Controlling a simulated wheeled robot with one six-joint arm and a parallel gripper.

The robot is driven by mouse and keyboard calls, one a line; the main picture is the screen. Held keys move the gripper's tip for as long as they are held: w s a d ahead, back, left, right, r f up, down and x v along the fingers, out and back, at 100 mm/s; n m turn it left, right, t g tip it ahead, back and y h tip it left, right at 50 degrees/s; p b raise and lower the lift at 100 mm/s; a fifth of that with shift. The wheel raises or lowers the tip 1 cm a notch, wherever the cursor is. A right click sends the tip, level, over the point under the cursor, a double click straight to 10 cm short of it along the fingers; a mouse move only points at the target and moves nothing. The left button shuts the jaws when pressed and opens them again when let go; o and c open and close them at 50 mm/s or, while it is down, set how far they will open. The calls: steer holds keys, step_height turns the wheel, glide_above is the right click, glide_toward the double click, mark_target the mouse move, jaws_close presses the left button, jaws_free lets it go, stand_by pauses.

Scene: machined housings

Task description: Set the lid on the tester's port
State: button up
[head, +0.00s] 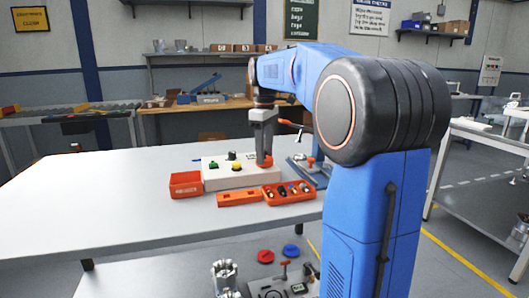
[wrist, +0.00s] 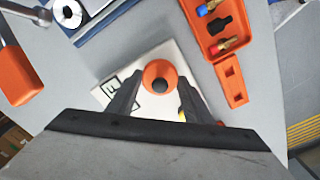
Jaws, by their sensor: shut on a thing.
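The tester is a pale box (head: 222,178) on the white table, with a green button, a yellow button and a dark knob on top. My gripper (head: 264,153) points straight down over its right end. It is shut on the round orange lid (head: 265,162). In the wrist view the lid (wrist: 152,70) shows a dark centre between the two fingertips (wrist: 160,82), with the pale tester top (wrist: 165,55) behind it. The port is not visible; the lid and fingers may hide it. I cannot tell whether the lid touches the tester.
A red bin (head: 186,184) stands left of the tester. An orange block (head: 238,198) and an orange tray of small coloured parts (head: 288,193) lie in front. A blue fixture (head: 312,172) stands to the right. The table's left half is clear.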

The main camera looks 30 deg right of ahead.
steer(key=shift+f, duration=0.2)
stand_by(0.4)
steer(key=o, duration=1.6)
steer(key=shift+r, duration=4)
